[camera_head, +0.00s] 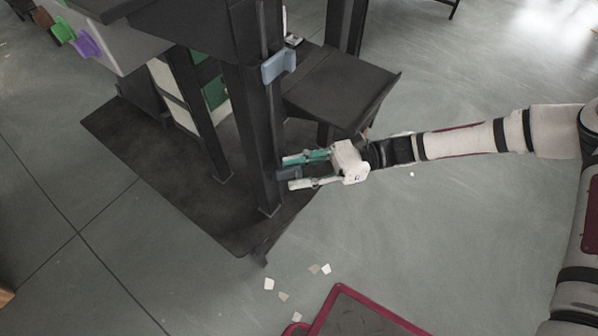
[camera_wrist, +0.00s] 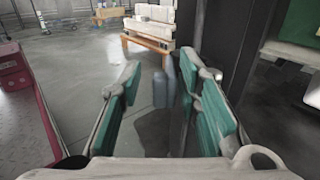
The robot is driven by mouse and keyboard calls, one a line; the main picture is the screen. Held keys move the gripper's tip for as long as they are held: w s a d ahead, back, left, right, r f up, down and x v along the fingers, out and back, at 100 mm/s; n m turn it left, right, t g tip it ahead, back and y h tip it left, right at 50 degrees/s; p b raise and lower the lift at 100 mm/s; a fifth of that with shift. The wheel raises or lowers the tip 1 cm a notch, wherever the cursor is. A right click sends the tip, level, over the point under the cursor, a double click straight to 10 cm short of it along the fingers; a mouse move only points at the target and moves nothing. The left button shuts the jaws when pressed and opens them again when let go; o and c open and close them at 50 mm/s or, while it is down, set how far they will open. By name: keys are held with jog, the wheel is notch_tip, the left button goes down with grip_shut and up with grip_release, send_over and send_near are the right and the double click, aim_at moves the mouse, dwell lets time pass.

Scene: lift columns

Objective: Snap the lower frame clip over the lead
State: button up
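The lower frame clip (camera_head: 288,173) is a small blue-grey piece low on the dark upright post. In the wrist view, the blue-grey clip (camera_wrist: 161,89) shows ahead, between the fingertips and beside the dark post. My gripper (camera_head: 287,174) has teal-padded fingers spread apart, with the clip in the gap at their tips. I cannot tell whether either finger touches it. The fingers also show apart in the wrist view (camera_wrist: 160,76). The lead (camera_head: 262,28) is a thin dark line down the post above the upper clip. I cannot make it out at the lower clip.
A lighter blue upper clip (camera_head: 279,65) sits higher on the post (camera_head: 253,120). A dark shelf (camera_head: 340,85) juts out above my gripper. A dark base plate (camera_head: 190,205) lies below. Pale scraps and a red-rimmed tray (camera_head: 330,300) are nearer on the floor.

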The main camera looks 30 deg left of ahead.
grip_shut()
jog(key=shift+a+h, duration=0.1)
jog(key=shift+h, duration=0.2)
jog(key=shift+w+a+n+g+h+p, duration=0.2)
jog(key=shift+n+g+h+p, duration=0.2)
jog(key=shift+n+g+h, duration=0.35)
jog(key=n+h, duration=0.1)
jog(key=n+g+h, duration=0.2)
jog(key=h, duration=0.1)
jog(key=shift+w+a+f, duration=0.15)
jog(key=shift+w+a, duration=0.2)
jog(key=shift+w, duration=0.05)
jog(key=shift+g, duration=0.25)
